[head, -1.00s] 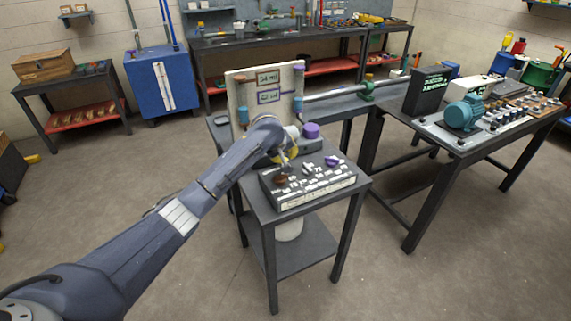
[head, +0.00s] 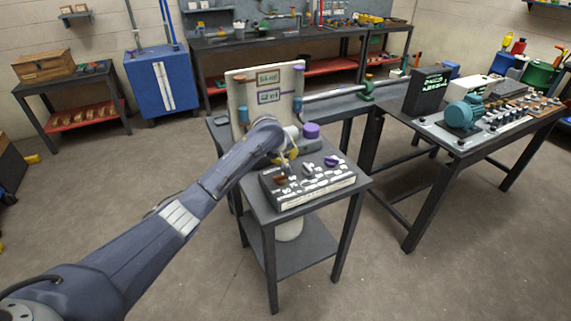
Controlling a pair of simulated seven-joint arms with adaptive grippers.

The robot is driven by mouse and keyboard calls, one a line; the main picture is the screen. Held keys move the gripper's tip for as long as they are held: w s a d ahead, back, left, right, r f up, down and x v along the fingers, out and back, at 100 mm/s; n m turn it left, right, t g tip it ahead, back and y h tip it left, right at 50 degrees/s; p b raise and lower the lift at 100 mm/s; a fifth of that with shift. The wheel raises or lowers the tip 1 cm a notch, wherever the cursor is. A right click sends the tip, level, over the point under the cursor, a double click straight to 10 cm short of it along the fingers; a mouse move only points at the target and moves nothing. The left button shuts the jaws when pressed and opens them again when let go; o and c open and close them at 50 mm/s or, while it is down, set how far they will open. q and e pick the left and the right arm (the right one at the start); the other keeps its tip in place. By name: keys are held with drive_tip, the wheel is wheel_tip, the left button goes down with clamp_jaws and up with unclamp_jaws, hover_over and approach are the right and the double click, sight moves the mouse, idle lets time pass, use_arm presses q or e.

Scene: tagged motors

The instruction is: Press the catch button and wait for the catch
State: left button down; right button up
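A dark control box (head: 315,187) with a sloped, labelled face stands on the small grey table. It carries a brown knob (head: 281,179), a white knob (head: 308,169) and a purple knob (head: 332,160). I cannot read which control is the catch button. A larger purple round cap (head: 311,131) sits behind the box. My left gripper (head: 284,160) is just above the back left of the box, close to the brown knob. Its fingers are small and partly hidden by my arm, so contact and opening cannot be told. My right gripper is out of view.
An upright pale board (head: 240,90) with two small displays (head: 268,78) stands behind the box. A long rod (head: 335,92) runs right from it. A bench with a teal motor (head: 464,113) stands at right. The floor in front is clear.

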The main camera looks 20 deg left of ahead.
use_arm(q)
drive_tip(key=shift+r, duration=0.75)
wheel_tip(320, 180, up, 6)
idle(0.9)
idle(0.6)
